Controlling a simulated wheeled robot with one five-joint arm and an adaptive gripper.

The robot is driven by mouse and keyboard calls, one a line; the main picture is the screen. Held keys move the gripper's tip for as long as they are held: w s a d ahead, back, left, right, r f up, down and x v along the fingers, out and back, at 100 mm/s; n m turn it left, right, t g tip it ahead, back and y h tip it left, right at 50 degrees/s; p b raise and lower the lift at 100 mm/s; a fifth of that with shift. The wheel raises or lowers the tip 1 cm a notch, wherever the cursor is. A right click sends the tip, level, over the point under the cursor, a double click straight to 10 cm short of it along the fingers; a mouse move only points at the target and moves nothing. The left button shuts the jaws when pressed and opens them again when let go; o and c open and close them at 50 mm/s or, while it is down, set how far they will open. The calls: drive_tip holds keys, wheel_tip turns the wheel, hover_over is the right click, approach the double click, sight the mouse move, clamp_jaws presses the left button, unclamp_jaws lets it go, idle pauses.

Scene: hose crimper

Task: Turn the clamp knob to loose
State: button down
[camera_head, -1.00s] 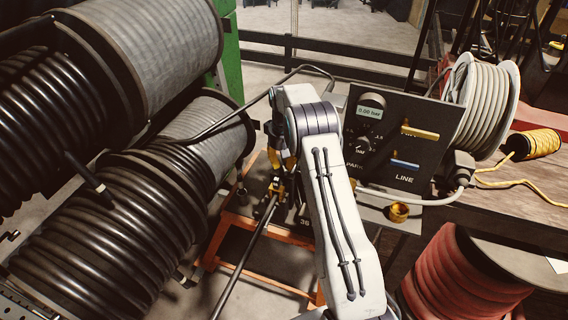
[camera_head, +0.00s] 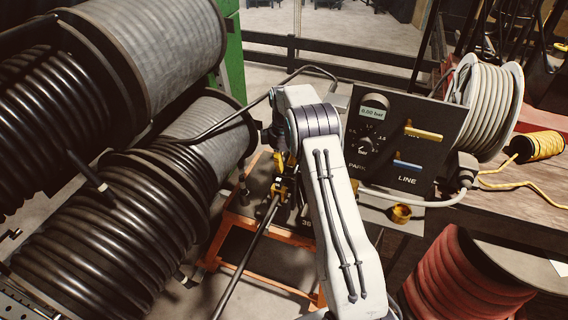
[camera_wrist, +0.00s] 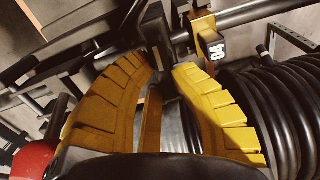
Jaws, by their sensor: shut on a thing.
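My gripper (camera_wrist: 166,72) has two yellow ribbed fingers that close in at the tips in the wrist view. In the head view my gripper (camera_head: 279,166) is small and partly behind my white arm, at the yellow clamp on the orange stand (camera_head: 232,232). The knob cannot be made out there.
Large black hose reels (camera_head: 120,215) fill the left side. A black panel (camera_head: 400,140) with a display reading 0.00 bar, a dial and two levers stands right of my arm. A grey hose reel (camera_head: 487,105) and a red hose roll (camera_head: 460,280) are further right.

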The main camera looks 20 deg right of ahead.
drive_tip(key=shift+s+a+f+n, duration=0.1)
drive_tip(key=shift+n, duration=0.4)
drive_tip(key=c, duration=1.1)
unclamp_jaws()
drive_tip(key=shift+o, duration=0.2)
wheel_tip(320, 180, up, 12)
